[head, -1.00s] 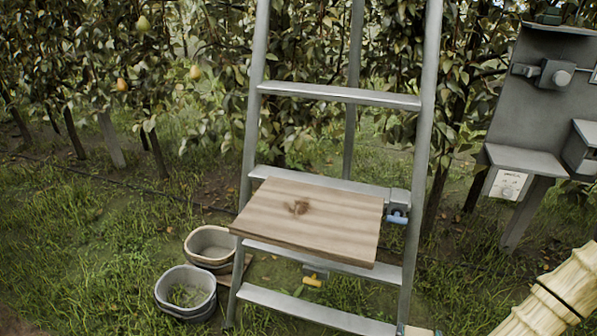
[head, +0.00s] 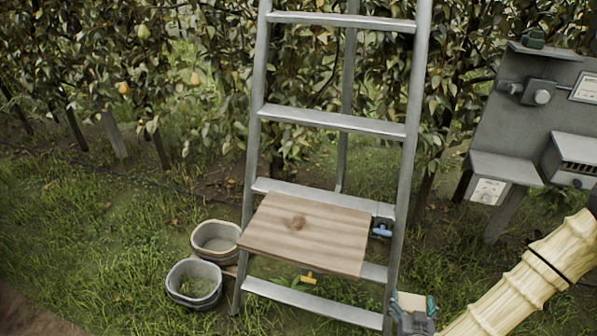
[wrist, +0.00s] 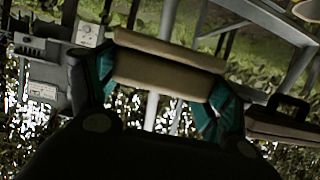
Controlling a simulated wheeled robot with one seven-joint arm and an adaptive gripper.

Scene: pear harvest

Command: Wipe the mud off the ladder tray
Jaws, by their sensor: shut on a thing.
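The wooden ladder tray (head: 330,234) sits across the lower rungs of the ladder in the head view. A brown mud mark (head: 297,222) lies near its middle. My gripper (head: 414,309) is low at the right of the ladder's right rail, right of and below the tray and apart from it. It is shut on a cream sponge-like pad (head: 408,299). In the wrist view the pad (wrist: 165,76) spans between the teal fingers of my gripper (wrist: 160,88).
The grey ladder (head: 411,150) stands on grass. Two buckets (head: 194,283) are left of the tray. A blue clip (head: 381,230) and a yellow handle (head: 309,279) are by the tray. A grey panel stand (head: 520,130) is at the right.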

